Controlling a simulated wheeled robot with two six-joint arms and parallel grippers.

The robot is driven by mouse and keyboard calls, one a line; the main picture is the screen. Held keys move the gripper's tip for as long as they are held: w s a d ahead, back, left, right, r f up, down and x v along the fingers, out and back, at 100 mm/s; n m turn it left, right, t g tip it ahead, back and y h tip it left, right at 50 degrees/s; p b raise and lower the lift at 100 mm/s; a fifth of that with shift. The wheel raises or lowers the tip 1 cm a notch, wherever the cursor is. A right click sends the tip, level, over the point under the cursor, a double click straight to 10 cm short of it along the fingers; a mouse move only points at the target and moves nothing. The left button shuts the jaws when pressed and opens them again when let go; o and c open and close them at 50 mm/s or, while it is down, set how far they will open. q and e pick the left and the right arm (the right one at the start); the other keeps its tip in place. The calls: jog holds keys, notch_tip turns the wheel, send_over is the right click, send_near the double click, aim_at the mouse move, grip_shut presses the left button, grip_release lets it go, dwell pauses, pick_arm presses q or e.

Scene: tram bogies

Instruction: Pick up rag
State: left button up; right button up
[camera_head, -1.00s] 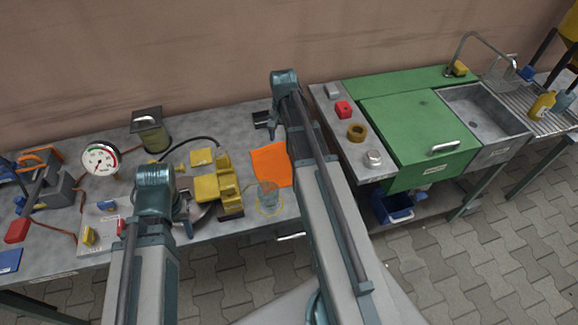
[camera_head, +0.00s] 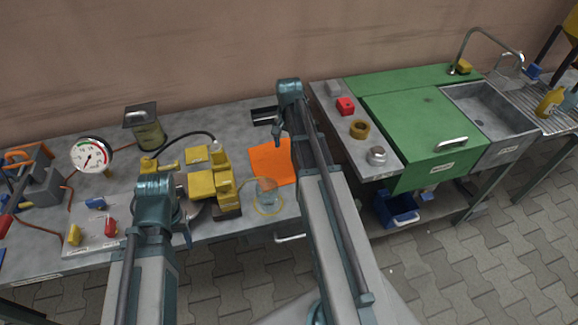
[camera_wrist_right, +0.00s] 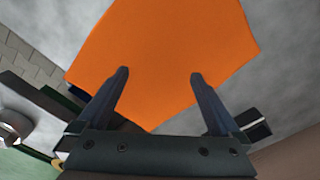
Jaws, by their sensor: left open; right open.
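The rag (camera_head: 270,163) is a flat orange square lying on the grey workbench, partly hidden by my right arm in the head view. In the right wrist view the rag (camera_wrist_right: 165,55) fills the upper middle. My right gripper (camera_wrist_right: 158,76) is open and empty, its two fingers apart in front of the rag; I cannot tell the exact gap. In the head view my right gripper (camera_head: 279,132) is near the rag's far right edge. My left gripper (camera_head: 186,228) is at the bench's front, left of the rag; its fingers are mostly hidden.
Left of the rag stands a yellow machine (camera_head: 212,183) with a hose. A clear glass (camera_head: 268,191) stands on a yellow ring in front of the rag. A gauge (camera_head: 91,155) and a metal container (camera_head: 145,128) are further left. The green-topped counter (camera_head: 415,125) is right.

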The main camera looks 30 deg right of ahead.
aim_at(289, 160)
notch_tip(289, 160, down, 4)
jog(key=b, duration=0.2)
jog(key=shift+r+b, duration=0.1)
jog(key=shift+b, duration=0.2)
jog(key=shift+r, duration=0.1)
jog(key=shift+c, duration=0.4)
grip_shut()
dwell(0.3)
notch_tip(289, 160, up, 21)
jog(key=p, duration=2.1)
